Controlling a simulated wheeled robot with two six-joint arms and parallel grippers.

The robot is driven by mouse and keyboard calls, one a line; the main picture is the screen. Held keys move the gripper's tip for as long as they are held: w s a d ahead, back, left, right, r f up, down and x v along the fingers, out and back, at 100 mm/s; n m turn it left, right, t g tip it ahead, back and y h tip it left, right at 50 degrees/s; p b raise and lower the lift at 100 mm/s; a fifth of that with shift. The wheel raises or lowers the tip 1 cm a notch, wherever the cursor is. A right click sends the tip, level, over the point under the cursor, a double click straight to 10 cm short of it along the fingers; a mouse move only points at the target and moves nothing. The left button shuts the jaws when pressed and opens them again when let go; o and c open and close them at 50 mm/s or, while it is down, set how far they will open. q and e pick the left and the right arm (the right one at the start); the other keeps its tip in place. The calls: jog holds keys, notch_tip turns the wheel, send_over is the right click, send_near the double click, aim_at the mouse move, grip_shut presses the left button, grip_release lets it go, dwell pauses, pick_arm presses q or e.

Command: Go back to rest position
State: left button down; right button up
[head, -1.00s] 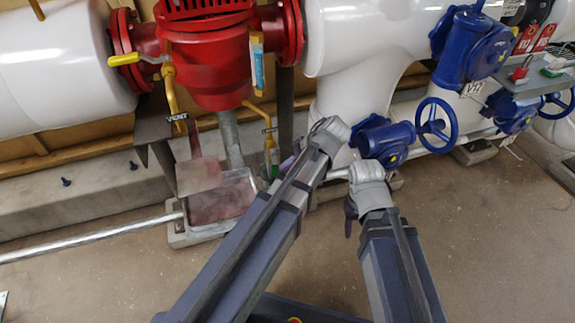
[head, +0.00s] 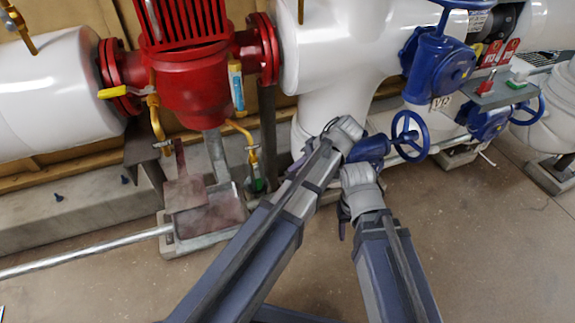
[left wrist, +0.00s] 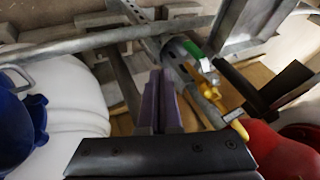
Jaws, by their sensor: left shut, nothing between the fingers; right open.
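My left arm reaches up from the lower left in the head view. Its left gripper (head: 298,165) is mostly hidden behind the wrist, with a purple bit showing. In the left wrist view the two purple fingers (left wrist: 168,102) are together with nothing between them. They are in front of a grey bracket and near a yellow fitting (left wrist: 205,82) and a green handle (left wrist: 192,49). My right arm stands to the right, with its wrist bent. The dark right gripper (head: 343,218) shows only in part at the wrist's left side; it is open and empty.
A red strainer body (head: 190,85) stands at the upper left. A white pipe (head: 330,65) and blue valves with a handwheel (head: 410,135) are just beyond my arms. A metal drain tray (head: 205,240) lies left of my left arm. Bare floor (head: 490,250) is free at right.

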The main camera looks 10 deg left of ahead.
pick_arm(q)
jog(key=shift+p+v, duration=0.45)
jog(key=shift+v, duration=0.65)
pick_arm(e)
jog(key=shift+r, duration=0.8)
pick_arm(q)
jog(key=shift+d+f, duration=0.1)
jog(key=s+a+f+m+h, duration=0.4)
jog(key=s+a+m+h, duration=0.3)
jog(key=s, duration=0.3)
jog(key=s+d+m+y, duration=0.1)
jog(key=s+d+m, duration=0.45)
jog(key=d, duration=0.65)
notch_tip(320, 180, up, 30)
jog(key=p, duration=2.9)
jog(key=shift+s+n+g+p, duration=0.3)
jog(key=shift+n+g+p, duration=0.05)
jog(key=shift+g, duration=0.05)
pick_arm(e)
notch_tip(320, 180, up, 30)
jog(key=shift+f, duration=0.15)
pick_arm(q)
jog(key=shift+f, duration=0.1)
pick_arm(e)
jog(key=shift+a, duration=0.15)
